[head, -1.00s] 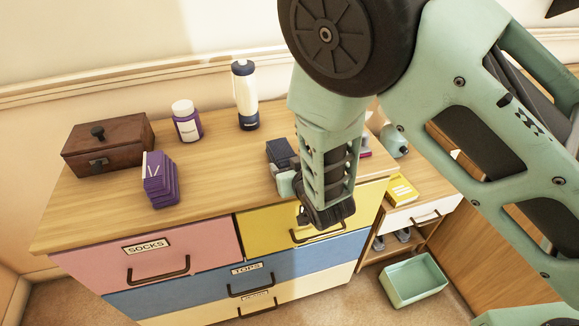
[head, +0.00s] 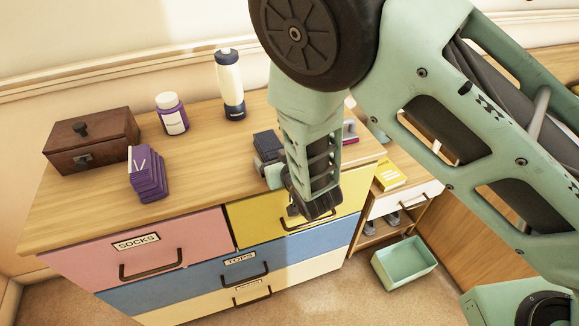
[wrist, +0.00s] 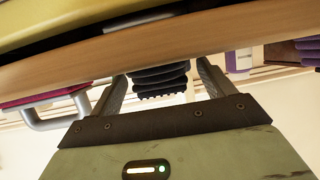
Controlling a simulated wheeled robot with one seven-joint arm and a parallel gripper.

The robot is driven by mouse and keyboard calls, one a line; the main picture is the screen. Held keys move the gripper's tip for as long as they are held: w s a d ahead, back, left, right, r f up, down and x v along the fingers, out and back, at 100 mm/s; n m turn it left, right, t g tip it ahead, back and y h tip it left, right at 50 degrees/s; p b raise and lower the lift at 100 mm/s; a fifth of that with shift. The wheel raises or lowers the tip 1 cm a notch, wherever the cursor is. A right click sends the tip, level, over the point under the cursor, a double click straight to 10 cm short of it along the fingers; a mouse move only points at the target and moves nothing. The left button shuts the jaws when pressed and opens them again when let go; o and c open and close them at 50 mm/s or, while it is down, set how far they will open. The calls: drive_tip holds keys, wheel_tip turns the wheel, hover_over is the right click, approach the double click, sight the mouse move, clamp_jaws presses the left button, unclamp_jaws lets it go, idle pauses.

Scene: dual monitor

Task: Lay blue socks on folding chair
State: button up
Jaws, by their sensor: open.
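A dark blue folded stack, which looks like the blue socks (head: 265,142), lies on the wooden dresser top (head: 205,165) near its front right, partly hidden by my gripper. In the wrist view the dark ribbed stack (wrist: 160,80) shows between my two grey fingers. My gripper (wrist: 162,72) is open, with one finger on each side of the stack; I cannot tell whether they touch it. In the head view my gripper (head: 270,170) is low at the dresser's front edge, above the yellow drawer. No folding chair is in view.
A purple folded stack (head: 147,178), brown wooden box (head: 92,143), purple-labelled jar (head: 172,115) and white bottle (head: 230,85) stand on the dresser's left and back. Right are a lower cabinet with a yellow box (head: 389,174) and a mint bin (head: 404,264) on the floor.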

drive_tip(key=p+v, duration=0.5)
drive_tip(key=v, duration=1.2)
drive_tip(key=shift+s, duration=0.25)
drive_tip(key=shift+d, duration=0.15)
